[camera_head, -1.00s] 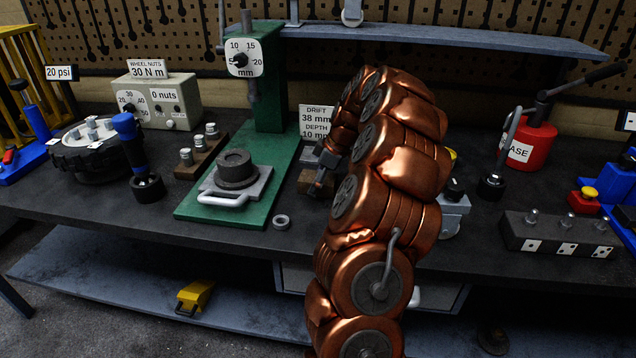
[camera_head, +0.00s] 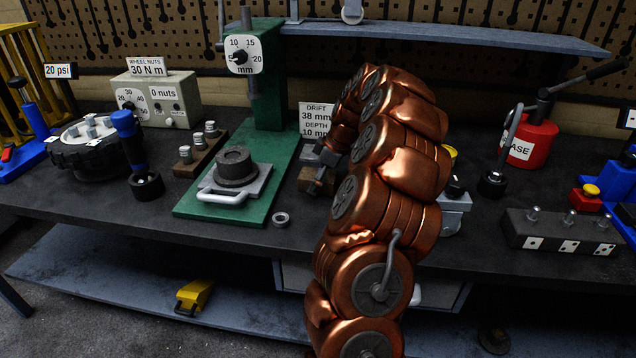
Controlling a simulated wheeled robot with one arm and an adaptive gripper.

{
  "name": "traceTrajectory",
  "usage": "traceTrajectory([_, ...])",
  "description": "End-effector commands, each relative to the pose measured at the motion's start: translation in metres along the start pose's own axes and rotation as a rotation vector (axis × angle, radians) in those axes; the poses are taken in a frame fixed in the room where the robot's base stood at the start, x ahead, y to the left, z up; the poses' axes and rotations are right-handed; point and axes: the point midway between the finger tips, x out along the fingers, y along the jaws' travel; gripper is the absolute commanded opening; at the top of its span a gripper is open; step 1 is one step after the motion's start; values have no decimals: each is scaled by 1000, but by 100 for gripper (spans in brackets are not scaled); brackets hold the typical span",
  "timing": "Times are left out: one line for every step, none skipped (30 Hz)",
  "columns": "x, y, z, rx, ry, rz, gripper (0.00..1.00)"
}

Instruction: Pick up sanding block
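My copper-coloured arm stands in front of the bench and bends over its middle. My gripper (camera_head: 317,184) is small and dark and points down and left at the right side of the green press. A small brown block (camera_head: 306,180) shows right beside the fingers, partly hidden by them. It may be the sanding block, but I cannot be sure. I cannot tell whether the fingers touch it, or whether they are open or shut. Part of the bench behind my arm is hidden.
The green press (camera_head: 270,85) with a dark round part (camera_head: 236,164) stands left of my gripper. A loose ring (camera_head: 281,219) lies near the front edge. A drift and depth sign (camera_head: 315,120) stands behind. A red grease can (camera_head: 530,138) and a pinned block (camera_head: 560,232) are at right.

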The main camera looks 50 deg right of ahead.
Motion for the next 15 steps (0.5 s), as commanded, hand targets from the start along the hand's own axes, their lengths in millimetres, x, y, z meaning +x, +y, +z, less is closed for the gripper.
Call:
traceTrajectory([1, 0, 0, 0, 0, 0, 92])
traceTrajectory([1, 0, 0, 0, 0, 0, 92])
traceTrajectory([1, 0, 0, 0, 0, 0, 92])
traceTrajectory([1, 0, 0, 0, 0, 0, 92])
traceTrajectory([1, 0, 0, 0, 0, 0, 92])
traceTrajectory([1, 0, 0, 0, 0, 0, 92])
traceTrajectory([1, 0, 0, 0, 0, 0, 92])
traceTrajectory([1, 0, 0, 0, 0, 0, 92])
traceTrajectory([1, 0, 0, 0, 0, 0, 92])
traceTrajectory([1, 0, 0, 0, 0, 0, 92])
traceTrajectory([1, 0, 0, 0, 0, 0, 92])
traceTrajectory([1, 0, 0, 0, 0, 0, 92])
traceTrajectory([1, 0, 0, 0, 0, -1, 91])
traceTrajectory([1, 0, 0, 0, 0, -1, 88])
traceTrajectory([1, 0, 0, 0, 0, -1, 83])
